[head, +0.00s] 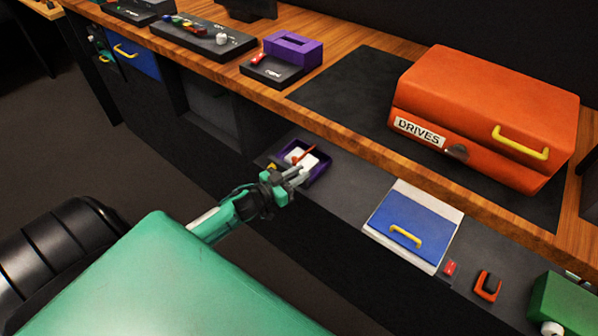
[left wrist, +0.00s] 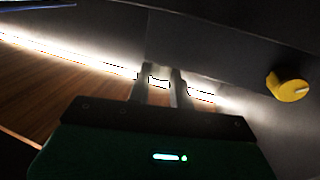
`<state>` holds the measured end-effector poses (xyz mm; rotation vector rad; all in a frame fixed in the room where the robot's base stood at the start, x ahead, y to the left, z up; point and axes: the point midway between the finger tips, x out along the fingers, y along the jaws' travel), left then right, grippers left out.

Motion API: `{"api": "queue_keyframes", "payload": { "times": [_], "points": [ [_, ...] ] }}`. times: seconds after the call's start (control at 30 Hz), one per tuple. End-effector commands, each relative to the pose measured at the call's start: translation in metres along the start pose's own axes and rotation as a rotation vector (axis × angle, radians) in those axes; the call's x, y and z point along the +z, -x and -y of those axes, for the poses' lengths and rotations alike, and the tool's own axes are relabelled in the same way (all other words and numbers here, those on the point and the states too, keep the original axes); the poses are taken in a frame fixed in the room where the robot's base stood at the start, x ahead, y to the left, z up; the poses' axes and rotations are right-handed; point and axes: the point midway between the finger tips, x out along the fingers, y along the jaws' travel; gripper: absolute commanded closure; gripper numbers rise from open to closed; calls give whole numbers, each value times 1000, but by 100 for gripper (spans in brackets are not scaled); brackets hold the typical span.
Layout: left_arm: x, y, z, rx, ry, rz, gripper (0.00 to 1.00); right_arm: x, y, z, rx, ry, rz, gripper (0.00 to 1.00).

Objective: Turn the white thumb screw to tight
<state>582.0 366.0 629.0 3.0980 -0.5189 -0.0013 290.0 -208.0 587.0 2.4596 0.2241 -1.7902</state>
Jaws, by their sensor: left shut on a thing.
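My left gripper (head: 298,174) reaches from the left to the dark panel below the wooden desk top, at the near edge of a purple-framed unit (head: 322,177). In the left wrist view its two fingers (left wrist: 160,88) are closed on a small pale piece, which looks like the white thumb screw (left wrist: 158,74). The fingers hide most of the screw, and its turn angle cannot be read. In the head view the screw cannot be picked out behind the gripper. My right gripper is not in view.
A yellow knob (left wrist: 288,87) stands beside the fingers at the right of the left wrist view. A red-orange lever (head: 305,154) lies close beyond the gripper. A blue lid with a yellow handle (head: 405,236), a red-and-black switch (head: 487,286) and a green box (head: 565,305) are farther right.

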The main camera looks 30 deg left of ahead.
Motion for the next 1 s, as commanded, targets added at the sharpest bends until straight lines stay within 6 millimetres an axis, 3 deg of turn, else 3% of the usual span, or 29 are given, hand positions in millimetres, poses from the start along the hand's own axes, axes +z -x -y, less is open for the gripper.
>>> {"api": "queue_keyframes", "payload": {
  "times": [0.2, 0.5, 1.0],
  "points": [
    [0, 0, 6, 172, -7, 3, 100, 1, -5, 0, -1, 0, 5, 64],
    [1, -2, 8, 341, -4, 1, 100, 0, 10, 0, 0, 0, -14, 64],
    [0, -2, 7, 414, 0, 0, 100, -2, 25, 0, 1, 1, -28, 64]
  ]
}}
